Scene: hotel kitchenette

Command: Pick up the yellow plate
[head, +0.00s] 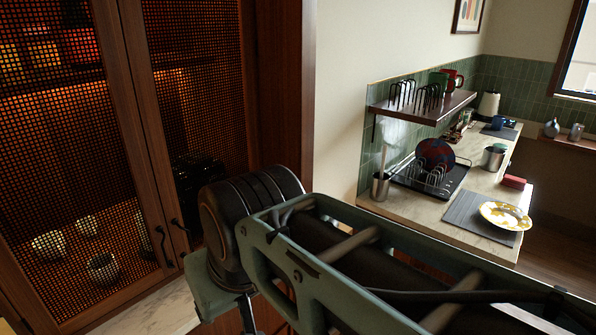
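The yellow plate (505,216) is a round plate with a yellow and white pattern. It lies on a grey placemat (466,209) near the front end of the counter at the right of the head view. My arm crosses the lower middle of the view, between the camera and the counter's front. My gripper cannot be made out in this view.
A red box (513,182), a metal canister (493,158) and a black dish rack (430,178) with a dark patterned plate stand behind the plate on the counter (411,205). A shelf (425,107) hangs above. A mesh-door cabinet (70,150) fills the left.

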